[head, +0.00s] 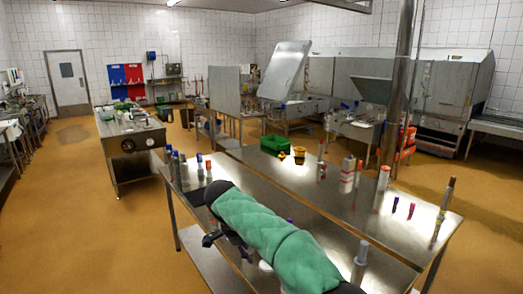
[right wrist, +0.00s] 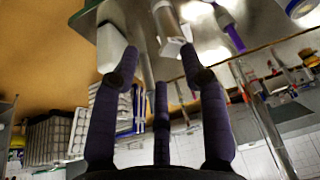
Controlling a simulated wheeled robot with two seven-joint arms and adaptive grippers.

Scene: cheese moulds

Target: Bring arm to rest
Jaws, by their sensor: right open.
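My right arm, in a green padded sleeve, reaches across the near part of the steel table (head: 325,213) in the head view. My right gripper (head: 211,238) is at the table's left front edge. In the right wrist view my right gripper (right wrist: 160,70) has its dark fingers spread apart, with nothing held between them. That view is tilted, with the table at the top. A white container (right wrist: 111,48) shows behind the left finger, and a pale box-like item (right wrist: 170,30) shows beyond the gap. My left gripper is not in view.
Several bottles (head: 176,165) stand at the table's left end. Markers and tubes stand at the right. Orange floor (head: 90,220) is free at the left.

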